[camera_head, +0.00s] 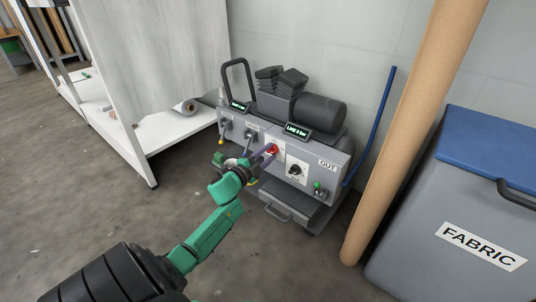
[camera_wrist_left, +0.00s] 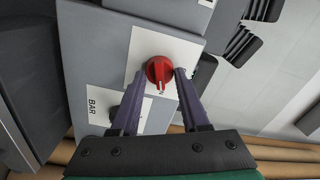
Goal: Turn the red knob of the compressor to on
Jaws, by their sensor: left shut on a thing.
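The compressor (camera_head: 309,152) is a grey box with a black motor on top, standing against the wall. Its red knob (camera_head: 272,149) sits on a white plate on the front panel. In the left wrist view the red knob (camera_wrist_left: 159,72) is round with a raised grip bar that carries a white mark. My left gripper (camera_head: 266,153) reaches the panel from the front left. In the wrist view its two purple fingers (camera_wrist_left: 159,76) stand on either side of the knob, shut on it. The plate's lettering is mostly hidden. My right gripper is not in view.
A black dial (camera_head: 296,171) and a green button (camera_head: 317,186) lie right of the knob. A small display (camera_head: 297,130) reads LINE 8 bar. A cardboard tube (camera_head: 414,130) and a grey FABRIC bin (camera_head: 440,205) stand to the right; a white shelf (camera_head: 165,137) stands left.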

